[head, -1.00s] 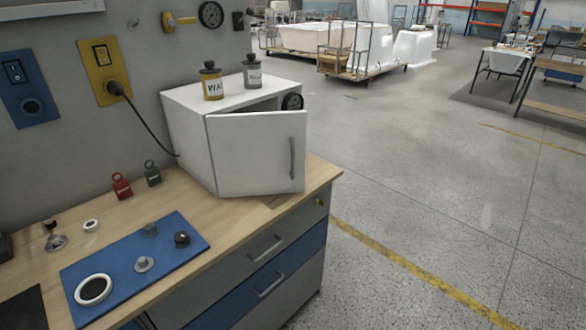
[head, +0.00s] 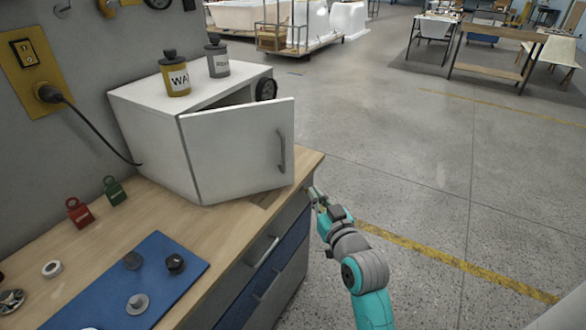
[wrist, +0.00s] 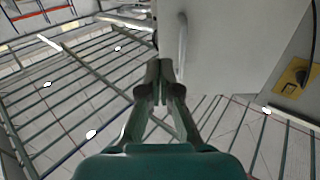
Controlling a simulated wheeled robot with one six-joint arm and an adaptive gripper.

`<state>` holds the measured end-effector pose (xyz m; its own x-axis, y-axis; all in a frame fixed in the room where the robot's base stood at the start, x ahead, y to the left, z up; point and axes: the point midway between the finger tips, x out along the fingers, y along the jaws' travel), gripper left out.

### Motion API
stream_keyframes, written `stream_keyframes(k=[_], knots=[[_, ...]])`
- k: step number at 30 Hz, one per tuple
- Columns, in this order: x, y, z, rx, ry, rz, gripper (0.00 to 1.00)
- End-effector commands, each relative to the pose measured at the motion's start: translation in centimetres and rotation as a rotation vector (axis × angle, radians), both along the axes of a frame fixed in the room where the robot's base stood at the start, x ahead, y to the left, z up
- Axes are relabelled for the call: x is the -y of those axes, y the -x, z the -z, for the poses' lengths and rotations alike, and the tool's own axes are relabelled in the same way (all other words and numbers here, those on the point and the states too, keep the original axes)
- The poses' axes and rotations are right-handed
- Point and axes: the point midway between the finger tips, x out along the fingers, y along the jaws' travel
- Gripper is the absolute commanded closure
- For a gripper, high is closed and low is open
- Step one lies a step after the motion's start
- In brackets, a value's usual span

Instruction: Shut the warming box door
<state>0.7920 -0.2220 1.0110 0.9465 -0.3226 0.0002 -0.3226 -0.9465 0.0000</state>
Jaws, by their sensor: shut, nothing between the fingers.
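The warming box (head: 150,150) is a white cabinet on the wooden workbench. Its white door (head: 235,150) hinges at the left edge and stands ajar, with a dark gap along the top. A grey vertical handle (head: 282,150) is near its free right edge. My gripper (head: 316,194) is shut and empty, to the right of and below the door, just off the bench's corner. In the wrist view my shut fingers (wrist: 160,78) point toward the door (wrist: 225,45), with the handle (wrist: 183,45) just ahead to the right. I cannot tell whether they touch the door.
A yellow jar (head: 174,78) and a grey jar (head: 216,58) stand on the box. A black dial (head: 266,89) shows behind the door's top. A blue mat (head: 160,265) with knobs and red and green padlocks lie on the bench (head: 120,220).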

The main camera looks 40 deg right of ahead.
Motion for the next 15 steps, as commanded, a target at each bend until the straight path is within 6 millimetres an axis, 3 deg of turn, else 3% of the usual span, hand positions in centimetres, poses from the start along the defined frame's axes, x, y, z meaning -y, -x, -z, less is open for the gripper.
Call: stream_keyframes(k=[5,15], knots=[[0.5,-1.4,-0.1,0.001,0.000,0.000,1.00],[2.3,-6.9,-0.1,0.001,0.000,-0.001,1.00]])
